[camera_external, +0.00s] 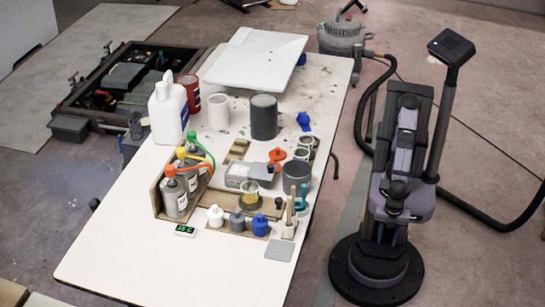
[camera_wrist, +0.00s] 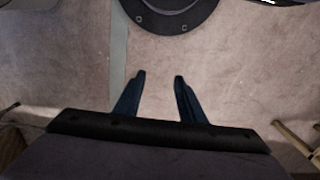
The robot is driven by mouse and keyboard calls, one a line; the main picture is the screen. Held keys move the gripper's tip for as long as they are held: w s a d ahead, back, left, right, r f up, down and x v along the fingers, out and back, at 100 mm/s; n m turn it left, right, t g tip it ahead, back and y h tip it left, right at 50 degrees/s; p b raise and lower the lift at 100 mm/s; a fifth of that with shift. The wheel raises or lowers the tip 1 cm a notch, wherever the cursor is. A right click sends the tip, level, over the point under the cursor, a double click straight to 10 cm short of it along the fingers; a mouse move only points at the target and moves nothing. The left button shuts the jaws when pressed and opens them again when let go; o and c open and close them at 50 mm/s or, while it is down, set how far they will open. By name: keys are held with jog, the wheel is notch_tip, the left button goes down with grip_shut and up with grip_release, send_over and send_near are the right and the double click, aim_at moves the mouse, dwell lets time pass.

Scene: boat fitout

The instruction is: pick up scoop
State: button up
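My gripper (camera_wrist: 159,78) is open and empty in the wrist view, its two dark blue fingers apart above bare floor. In the external view my arm is folded upright to the right of the table, and I cannot make out the fingers. I cannot identify the scoop for certain. A small blue item (camera_external: 304,121) lies on the table right of a dark grey cylinder (camera_external: 264,117); it may be the scoop, but it is too small to tell. A teal handled tool (camera_external: 301,196) stands among the small containers near the table's right edge. My gripper is away from both.
The white table (camera_external: 130,250) holds a white jug (camera_external: 168,112), capped bottles (camera_external: 174,197) in a wooden rack, a grey pot (camera_external: 296,177), small jars and a white board (camera_external: 255,60). Its front left part is clear. A hose (camera_external: 485,225) lies on the floor at right.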

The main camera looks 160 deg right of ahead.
aim_at(305, 185)
jog(key=shift+r, duration=0.1)
jog(key=s+d+r+m+g+y+p, duration=0.1)
jog(key=d+r+m+p, duration=0.45)
jog(key=r+p, duration=1.05)
jog(key=s+d+r+m+y+p, duration=0.1)
jog(key=d+r+m+p, duration=0.2)
jog(key=d+r+p, duration=1.2)
jog(key=w+d+r+n+t+h+p, duration=0.1)
jog(key=w+d+p, duration=0.1)
jog(key=w+d, duration=0.1)
jog(key=w+d+r+n+t+h+p, duration=0.1)
jog(key=w+d+r+t+p, duration=0.1)
jog(key=w, duration=0.4)
jog(key=w+d+r+n+t+h+p, duration=0.1)
jog(key=w+d+r+n+t+p, duration=0.1)
jog(key=w+d+p, duration=0.1)
jog(key=shift+w+d+r+h+p, duration=0.15)
jog(key=shift+w+d+h+p, duration=0.2)
jog(key=shift+w+d, duration=0.65)
jog(key=shift+w+a, duration=0.1)
jog(key=shift+a, duration=0.05)
